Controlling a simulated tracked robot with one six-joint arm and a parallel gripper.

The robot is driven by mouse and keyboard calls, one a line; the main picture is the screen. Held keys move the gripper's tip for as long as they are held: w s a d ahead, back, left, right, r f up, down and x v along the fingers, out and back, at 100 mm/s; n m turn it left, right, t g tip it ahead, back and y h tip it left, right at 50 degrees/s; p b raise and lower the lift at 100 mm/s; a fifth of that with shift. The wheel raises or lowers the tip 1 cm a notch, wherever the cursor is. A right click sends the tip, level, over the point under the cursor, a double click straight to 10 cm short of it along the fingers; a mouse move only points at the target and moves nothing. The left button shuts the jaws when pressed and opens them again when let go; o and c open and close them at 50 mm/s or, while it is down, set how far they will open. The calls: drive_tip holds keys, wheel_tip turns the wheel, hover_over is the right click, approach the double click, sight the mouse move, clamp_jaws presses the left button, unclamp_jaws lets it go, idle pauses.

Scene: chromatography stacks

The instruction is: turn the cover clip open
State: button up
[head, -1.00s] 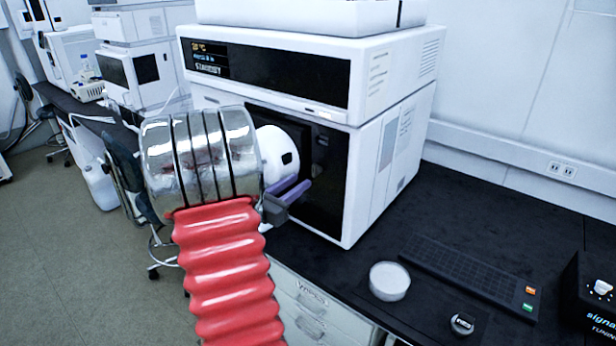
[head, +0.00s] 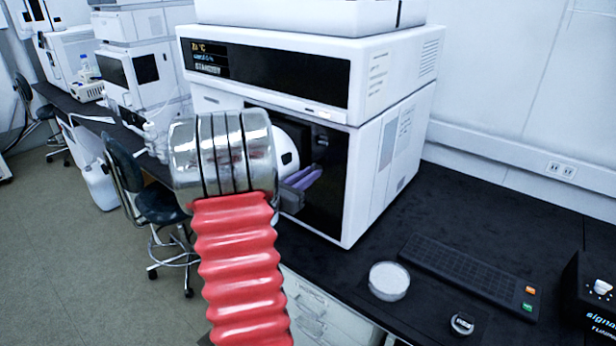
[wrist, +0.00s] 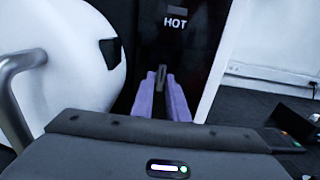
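The cover clip (wrist: 161,78) is a small dark grey upright bar on the black front panel below the word HOT in the wrist view. My gripper (wrist: 162,92) has two purple fingers with a dark gap between them. The clip shows in that gap at the fingertips; I cannot tell whether either finger touches it. In the head view my gripper (head: 314,176) points at the dark front (head: 330,190) of the white instrument. The clip cannot be made out there, and my arm hides the left part of the front.
A white dish (head: 389,281), a small round black item (head: 462,323) and a dark keypad (head: 470,272) lie on the black bench right of the instrument. A black box (head: 592,300) stands at the far right. A chair (head: 150,200) is at the left.

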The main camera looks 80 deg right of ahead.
clamp_jaws()
drive_tip(key=shift+m, duration=0.5)
drive_tip(key=m, duration=1.6)
drive_tip(key=shift+s+f+m, duration=0.1)
drive_tip(key=shift+f+m, duration=0.1)
drive_tip(key=shift+m, duration=0.2)
drive_tip(key=shift+o, duration=2.1)
unclamp_jaws()
